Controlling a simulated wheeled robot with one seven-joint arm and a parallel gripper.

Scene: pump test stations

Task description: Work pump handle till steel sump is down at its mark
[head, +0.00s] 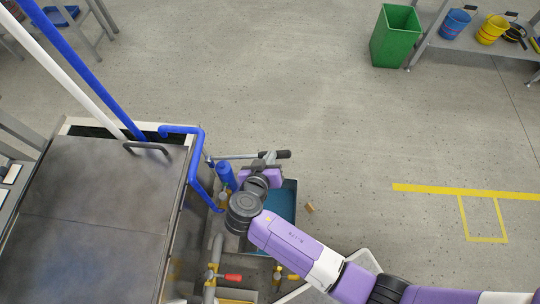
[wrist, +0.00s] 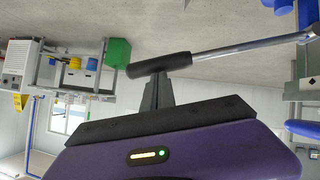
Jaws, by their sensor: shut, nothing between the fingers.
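The pump handle (head: 240,156) is a thin metal bar with a black grip (head: 283,154), roughly level in the head view, beside a blue pump body (head: 225,176). The handle also shows in the wrist view (wrist: 230,50), its black grip right at my fingertips. My gripper (head: 269,157) is shut and empty; its fingers (wrist: 157,90) meet or almost meet the grip, and I cannot tell if they touch. The steel sump (head: 95,190) appears to be the large tank at left, under grey lid plates. Its liquid level and mark cannot be seen.
A blue pipe (head: 198,150) bends from the tank to the pump. A teal tray (head: 286,203) lies beneath my arm, with valves (head: 230,277) nearby. A small brown block (head: 309,208) is on the floor. A green bin (head: 396,36) stands far off; the middle floor is clear.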

